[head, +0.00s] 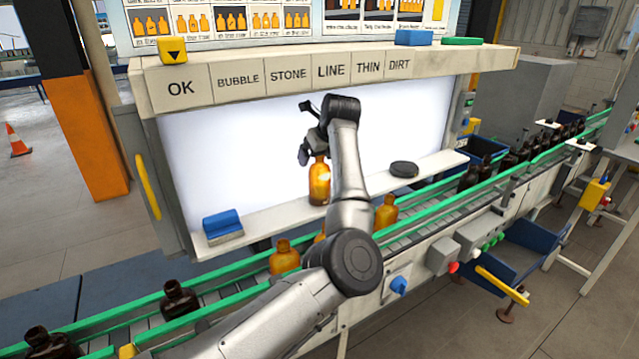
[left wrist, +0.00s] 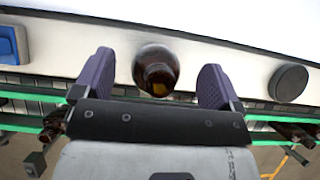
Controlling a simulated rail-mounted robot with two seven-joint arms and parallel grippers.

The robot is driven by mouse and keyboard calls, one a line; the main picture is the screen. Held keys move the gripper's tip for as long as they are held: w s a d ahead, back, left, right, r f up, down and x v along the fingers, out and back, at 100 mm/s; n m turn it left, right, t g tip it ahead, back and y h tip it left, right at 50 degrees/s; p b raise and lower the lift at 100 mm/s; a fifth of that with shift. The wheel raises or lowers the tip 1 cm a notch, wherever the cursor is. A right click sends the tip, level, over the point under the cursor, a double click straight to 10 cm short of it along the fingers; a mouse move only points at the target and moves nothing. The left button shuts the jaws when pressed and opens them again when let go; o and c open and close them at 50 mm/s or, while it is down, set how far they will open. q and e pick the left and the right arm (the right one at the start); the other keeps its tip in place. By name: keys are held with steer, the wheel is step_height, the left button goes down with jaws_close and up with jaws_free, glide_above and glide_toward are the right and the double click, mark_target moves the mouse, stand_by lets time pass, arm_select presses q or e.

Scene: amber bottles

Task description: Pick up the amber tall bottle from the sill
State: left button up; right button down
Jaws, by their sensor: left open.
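The amber tall bottle (head: 319,184) stands upright on the white sill (head: 275,217) in front of the bright panel. My left gripper (head: 312,150) is over the bottle's top, and its wrist hides part of the bottle. In the left wrist view the bottle (left wrist: 156,70) is seen from above, between the two open fingers of my left gripper (left wrist: 156,80). A gap shows on each side, so the fingers look apart from the glass. The sill (left wrist: 70,50) shows there too. My right gripper is in neither view.
A blue block (head: 222,225) lies on the sill to the left, and a dark round disc (head: 404,169) to the right. A green-railed conveyor (head: 430,217) with amber bottles (head: 386,212) and dark bottles (head: 180,300) runs in front. A labelled ledge (head: 300,78) overhangs the panel.

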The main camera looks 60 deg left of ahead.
arm_select(q)
steer(key=shift+x, duration=0.95)
steer(key=shift+d, duration=0.1)
steer(key=shift+c, duration=0.2)
steer(key=c, duration=1.3)
steer(key=shift+c, duration=0.2)
